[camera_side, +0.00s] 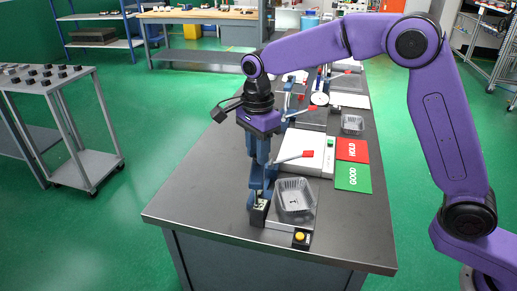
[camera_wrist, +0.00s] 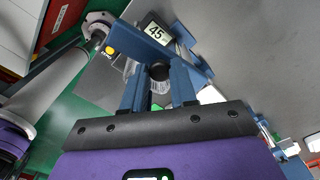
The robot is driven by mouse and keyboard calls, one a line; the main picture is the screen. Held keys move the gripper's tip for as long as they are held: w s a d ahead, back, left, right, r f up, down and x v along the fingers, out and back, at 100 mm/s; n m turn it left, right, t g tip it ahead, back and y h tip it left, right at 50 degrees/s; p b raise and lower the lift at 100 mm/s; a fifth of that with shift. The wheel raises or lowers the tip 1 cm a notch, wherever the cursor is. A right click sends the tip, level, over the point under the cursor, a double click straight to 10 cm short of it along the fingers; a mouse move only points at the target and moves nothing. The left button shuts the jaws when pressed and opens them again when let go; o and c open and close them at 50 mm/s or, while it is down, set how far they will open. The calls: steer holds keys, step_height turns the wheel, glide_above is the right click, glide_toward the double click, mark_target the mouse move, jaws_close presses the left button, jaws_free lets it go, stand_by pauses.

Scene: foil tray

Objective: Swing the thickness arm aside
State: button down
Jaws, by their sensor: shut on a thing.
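My gripper (camera_side: 260,188) points down at the near end of the bench, at the left side of a clear-grey foil tray (camera_side: 296,198). In the wrist view its blue fingers (camera_wrist: 159,85) are closed around a dark round knob (camera_wrist: 158,70), which I take to be part of the thickness arm. The arm's outline is hard to separate from the blue fingers. The yellow button also shows in the side view (camera_side: 300,236), in front of the tray. The fingers hide the gauge's upper part.
A red HOLD mat (camera_side: 352,143) and a green GOOD mat (camera_side: 353,184) lie to the right. Another tray (camera_side: 352,124) sits farther back. The bench's front left is clear.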

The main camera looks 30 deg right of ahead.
steer(key=shift+w+r, duration=0.1)
steer(key=shift+w, duration=0.05)
steer(key=c, duration=0.9)
jaws_free()
step_height(320, 180, up, 17)
steer(key=shift+r, duration=0.15)
